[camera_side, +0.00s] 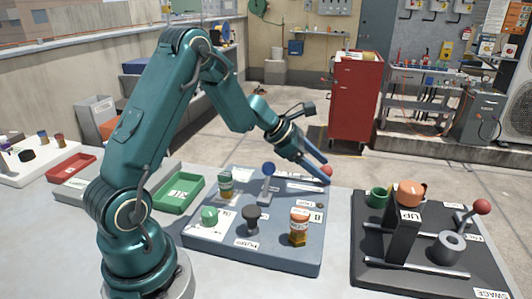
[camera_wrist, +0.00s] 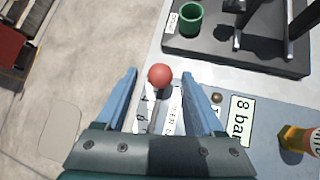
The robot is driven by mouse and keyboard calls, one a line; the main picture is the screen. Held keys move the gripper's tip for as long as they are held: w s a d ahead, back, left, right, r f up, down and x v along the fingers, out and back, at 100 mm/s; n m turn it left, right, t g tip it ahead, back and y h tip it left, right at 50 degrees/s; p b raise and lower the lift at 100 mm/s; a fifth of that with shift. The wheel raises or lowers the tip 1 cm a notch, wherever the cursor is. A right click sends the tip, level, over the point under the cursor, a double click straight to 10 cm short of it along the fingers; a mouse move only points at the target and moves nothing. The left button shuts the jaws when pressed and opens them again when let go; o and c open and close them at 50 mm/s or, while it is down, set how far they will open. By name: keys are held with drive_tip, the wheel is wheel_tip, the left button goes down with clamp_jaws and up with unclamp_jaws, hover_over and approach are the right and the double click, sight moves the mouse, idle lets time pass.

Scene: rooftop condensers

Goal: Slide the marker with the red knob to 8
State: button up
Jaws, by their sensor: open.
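The marker's red knob (camera_wrist: 160,75) shows as a ball between my fingers in the wrist view; it also shows in the side view (camera_side: 326,170) at the far right corner of the grey-blue panel (camera_side: 205,238). My gripper (camera_wrist: 159,82) is open, one finger on each side of the knob, with no clear contact. In the side view my gripper (camera_side: 318,166) reaches down to the knob. A white scale strip (camera_wrist: 144,112) with numbers lies between the fingers, partly hidden by my gripper. Where the marker stands on the scale cannot be read.
A blue-knobbed lever (camera_side: 268,169), a black knob (camera_side: 252,213), a green knob (camera_side: 209,215) and an orange bottle (camera_side: 299,228) stand on the panel. An "8 bar" label (camera_wrist: 240,122) lies right of my gripper. A dark press board (camera_side: 365,245) with a green cup (camera_wrist: 190,18) is nearby.

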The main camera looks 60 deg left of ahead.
drive_tip(key=shift+w+d+f, duration=0.15)
drive_tip(key=shift+w+f, duration=0.05)
clamp_jaws()
idle(1.4)
